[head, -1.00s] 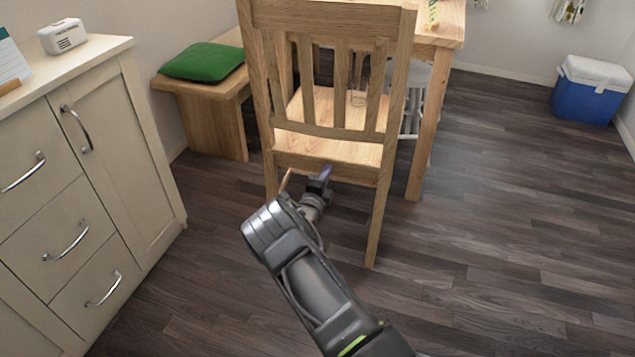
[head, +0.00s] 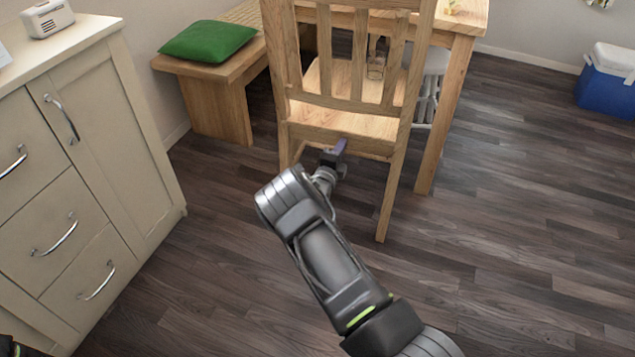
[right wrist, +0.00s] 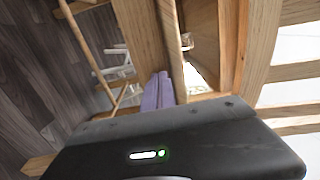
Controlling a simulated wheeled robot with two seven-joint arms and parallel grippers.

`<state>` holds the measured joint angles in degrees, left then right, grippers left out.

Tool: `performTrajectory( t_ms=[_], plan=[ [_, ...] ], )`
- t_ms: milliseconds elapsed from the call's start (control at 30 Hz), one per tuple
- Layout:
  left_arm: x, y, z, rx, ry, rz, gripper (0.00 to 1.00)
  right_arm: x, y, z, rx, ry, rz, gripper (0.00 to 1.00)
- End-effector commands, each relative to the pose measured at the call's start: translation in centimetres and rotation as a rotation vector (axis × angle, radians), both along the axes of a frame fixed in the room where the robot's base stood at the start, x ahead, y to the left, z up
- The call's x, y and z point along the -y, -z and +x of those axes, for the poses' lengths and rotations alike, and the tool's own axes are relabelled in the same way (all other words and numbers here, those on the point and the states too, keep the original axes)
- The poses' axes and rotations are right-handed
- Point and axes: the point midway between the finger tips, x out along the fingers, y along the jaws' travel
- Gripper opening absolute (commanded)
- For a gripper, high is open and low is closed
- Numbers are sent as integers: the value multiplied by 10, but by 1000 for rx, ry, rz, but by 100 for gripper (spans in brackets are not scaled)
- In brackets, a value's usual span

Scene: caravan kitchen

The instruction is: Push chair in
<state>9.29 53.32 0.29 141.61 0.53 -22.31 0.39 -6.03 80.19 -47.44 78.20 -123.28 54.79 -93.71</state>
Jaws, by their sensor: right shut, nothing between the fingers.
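The wooden chair (head: 345,132) stands with its slatted back towards me, and its seat end is at the wooden table (head: 460,50). My right gripper (head: 338,150) is shut and empty, at the chair's back just below the seat-level rail. In the right wrist view its purple fingers (right wrist: 158,92) lie together against or very close to the chair's wood (right wrist: 143,45); I cannot tell whether they touch. My left gripper is not in view; only a dark bit of my body shows at the lower left corner.
A wooden bench (head: 225,100) with a green cushion (head: 207,40) stands left of the chair. A cream cabinet (head: 135,150) is on the left. A white stool (head: 428,85) is by the table. A blue cooler (head: 607,85) is at the far right. The floor to the right is clear.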

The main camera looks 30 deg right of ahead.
Motion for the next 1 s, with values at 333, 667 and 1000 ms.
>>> performTrajectory(
  t_ms=[333,667,1000],
  plan=[
    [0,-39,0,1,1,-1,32,-42,-5,-29,-4,-6,1,0],
    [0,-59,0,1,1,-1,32,-78,-2,-56,-1,-4,0,0],
    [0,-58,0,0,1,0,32,-80,0,-58,0,-4,1,0]
  ],
)
